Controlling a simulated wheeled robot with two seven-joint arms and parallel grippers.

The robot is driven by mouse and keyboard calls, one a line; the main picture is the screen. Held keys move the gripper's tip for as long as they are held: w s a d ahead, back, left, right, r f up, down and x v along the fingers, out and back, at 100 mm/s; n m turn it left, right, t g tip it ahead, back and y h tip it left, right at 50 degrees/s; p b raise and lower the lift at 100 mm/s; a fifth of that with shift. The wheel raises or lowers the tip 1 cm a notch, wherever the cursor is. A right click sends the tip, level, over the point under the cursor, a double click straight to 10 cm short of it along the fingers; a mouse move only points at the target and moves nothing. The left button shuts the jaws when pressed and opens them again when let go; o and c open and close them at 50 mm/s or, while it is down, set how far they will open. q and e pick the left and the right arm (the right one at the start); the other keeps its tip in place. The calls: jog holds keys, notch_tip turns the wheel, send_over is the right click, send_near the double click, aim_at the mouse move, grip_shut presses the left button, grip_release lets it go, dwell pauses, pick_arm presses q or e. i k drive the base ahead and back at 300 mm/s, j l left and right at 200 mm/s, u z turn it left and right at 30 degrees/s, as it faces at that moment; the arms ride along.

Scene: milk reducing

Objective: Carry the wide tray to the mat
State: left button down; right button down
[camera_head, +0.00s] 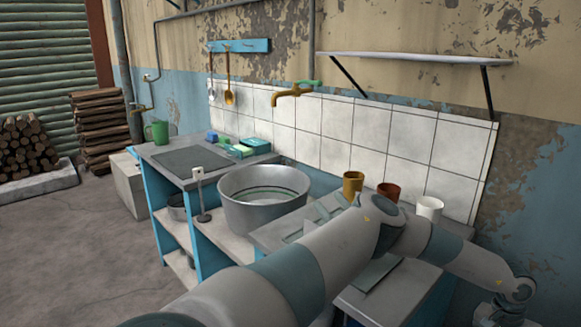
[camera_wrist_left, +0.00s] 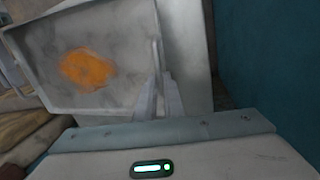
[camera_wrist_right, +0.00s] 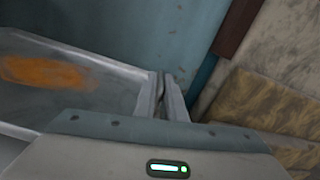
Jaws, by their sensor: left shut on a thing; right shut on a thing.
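The wide tray is a shallow grey metal tray with a raised rim and an orange patch inside. It shows in the left wrist view (camera_wrist_left: 50,40) and the right wrist view (camera_wrist_right: 95,95). My left gripper (camera_wrist_left: 158,82) is shut on one of its rims. My right gripper (camera_wrist_right: 163,88) is shut on the rim in its own view. The head view shows neither the tray nor the gripper fingers. A dark grey flat rectangle (camera_head: 190,160) lies on the far counter; I cannot tell whether it is the mat.
A large metal basin (camera_head: 262,205) sits in the counter under a brass tap (camera_head: 292,92). A yellow-brown cup (camera_head: 352,184), a brown cup (camera_head: 388,191) and a white cup (camera_head: 430,207) stand behind my arm. Open floor (camera_head: 80,240) lies left.

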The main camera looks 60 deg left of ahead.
aim_at(186, 161)
jog(key=z, duration=1.95)
jog(key=k+z, duration=0.1)
jog(key=k, duration=0.9)
jog(key=k+z, duration=0.2)
jog(key=k, duration=0.5)
jog(key=k+l+z, duration=0.2)
jog(key=k, duration=0.55)
jog(key=k+u, duration=0.2)
jog(key=k, duration=0.15)
jog(key=k+j+u, duration=0.15)
jog(key=k, duration=0.2)
